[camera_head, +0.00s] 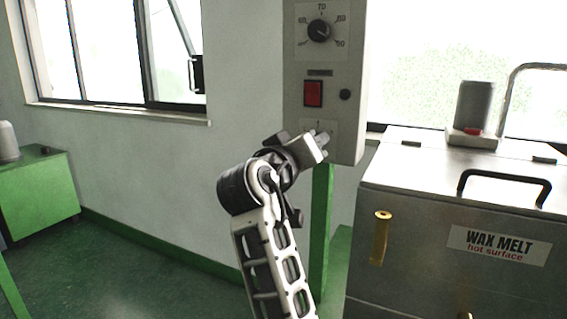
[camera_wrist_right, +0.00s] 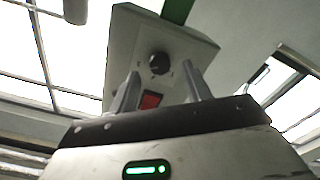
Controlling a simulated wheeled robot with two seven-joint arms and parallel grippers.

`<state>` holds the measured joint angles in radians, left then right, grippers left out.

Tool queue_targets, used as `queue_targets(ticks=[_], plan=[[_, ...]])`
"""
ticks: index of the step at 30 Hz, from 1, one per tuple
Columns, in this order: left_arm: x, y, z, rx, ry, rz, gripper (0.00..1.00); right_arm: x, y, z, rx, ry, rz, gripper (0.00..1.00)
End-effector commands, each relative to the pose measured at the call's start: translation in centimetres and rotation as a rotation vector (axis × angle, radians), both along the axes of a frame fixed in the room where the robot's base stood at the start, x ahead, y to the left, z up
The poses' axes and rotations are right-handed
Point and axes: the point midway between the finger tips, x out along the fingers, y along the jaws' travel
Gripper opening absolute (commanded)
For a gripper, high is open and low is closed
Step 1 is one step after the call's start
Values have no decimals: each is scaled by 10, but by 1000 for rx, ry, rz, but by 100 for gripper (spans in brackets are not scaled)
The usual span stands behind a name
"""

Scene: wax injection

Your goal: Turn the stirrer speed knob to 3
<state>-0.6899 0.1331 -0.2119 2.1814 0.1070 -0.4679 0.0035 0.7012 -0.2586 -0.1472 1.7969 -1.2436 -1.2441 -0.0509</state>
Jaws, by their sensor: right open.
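The control panel (camera_head: 350,100) is a grey box on a green post. Its lower dial plate (camera_head: 318,126) is mostly covered by my right gripper (camera_head: 318,140) in the head view. In the right wrist view, which shows the panel upside down, a round black knob (camera_wrist_right: 158,62) sits near the post end, beyond the red switch (camera_wrist_right: 150,100). I take it as the stirrer speed knob; its setting cannot be read. My right gripper (camera_wrist_right: 161,72) is open there, its fingers apart on either side of the knob in the picture. Contact cannot be told. My left gripper is out of view.
The wax melt tank (camera_head: 455,235) with a black handle (camera_head: 505,174) stands close on the right.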

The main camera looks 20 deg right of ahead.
Motion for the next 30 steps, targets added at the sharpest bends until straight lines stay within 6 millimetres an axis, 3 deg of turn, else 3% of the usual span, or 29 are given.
queue_targets(ticks=[9,15,21,30], plan=[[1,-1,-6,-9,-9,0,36,-51,59,-3,4,-1,6,48],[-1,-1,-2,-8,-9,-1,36,-77,87,0,1,0,2,48],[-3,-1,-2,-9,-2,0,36,-89,100,1,2,-1,1,48],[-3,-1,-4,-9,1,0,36,-91,102,0,2,-1,1,48]])
